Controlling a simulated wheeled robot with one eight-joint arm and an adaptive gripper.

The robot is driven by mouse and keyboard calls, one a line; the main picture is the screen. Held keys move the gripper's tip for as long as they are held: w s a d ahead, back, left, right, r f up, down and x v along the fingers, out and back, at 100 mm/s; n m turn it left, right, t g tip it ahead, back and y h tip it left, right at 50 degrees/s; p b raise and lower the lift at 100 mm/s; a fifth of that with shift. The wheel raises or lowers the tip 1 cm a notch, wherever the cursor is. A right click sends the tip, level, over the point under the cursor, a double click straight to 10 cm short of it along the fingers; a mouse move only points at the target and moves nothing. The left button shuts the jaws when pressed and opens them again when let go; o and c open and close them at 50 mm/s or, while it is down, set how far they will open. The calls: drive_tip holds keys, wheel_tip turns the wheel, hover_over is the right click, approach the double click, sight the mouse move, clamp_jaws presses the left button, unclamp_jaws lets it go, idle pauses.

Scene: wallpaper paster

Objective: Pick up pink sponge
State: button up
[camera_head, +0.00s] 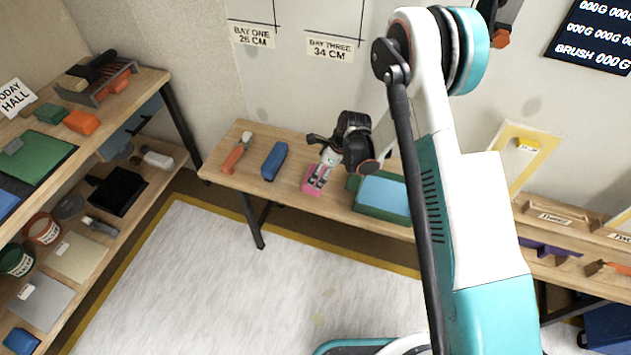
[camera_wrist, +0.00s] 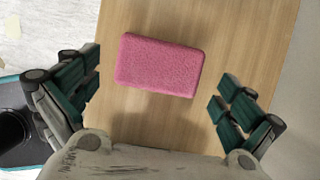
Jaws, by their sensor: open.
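The pink sponge (camera_wrist: 160,65) lies flat on the wooden bench top (camera_wrist: 122,118) in the wrist view, a rounded block turned slightly askew. My gripper (camera_wrist: 158,92) is open, with one dark green padded finger on each side of the sponge and clear gaps between. Neither finger visibly touches it. In the head view the sponge (camera_head: 312,178) shows pink on the wall bench, partly covered by my gripper (camera_head: 321,180), which points down at it. How high the fingers are above the bench is hard to tell.
A blue block (camera_head: 274,161) and an orange-handled tool (camera_head: 236,153) lie left of the sponge on the bench. A green tray with a light blue surface (camera_head: 384,194) lies close on its right. A loaded shelf (camera_head: 150,82) stands at the left.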

drive_tip(key=b+x, duration=0.2)
drive_tip(key=x, duration=0.3)
drive_tip(key=shift+d+f, duration=0.1)
drive_tip(key=shift+d, duration=0.1)
drive_tip(key=c, duration=0.7)
drive_tip(key=shift+r, duration=0.25)
wheel_tip(320, 180, up, 20)
drive_tip(key=p, duration=0.6)
drive_tip(key=shift+p, duration=0.3)
drive_tip(key=shift+f, duration=0.15)
drive_tip(key=o, duration=0.4)
drive_tip(key=c, duration=0.5)
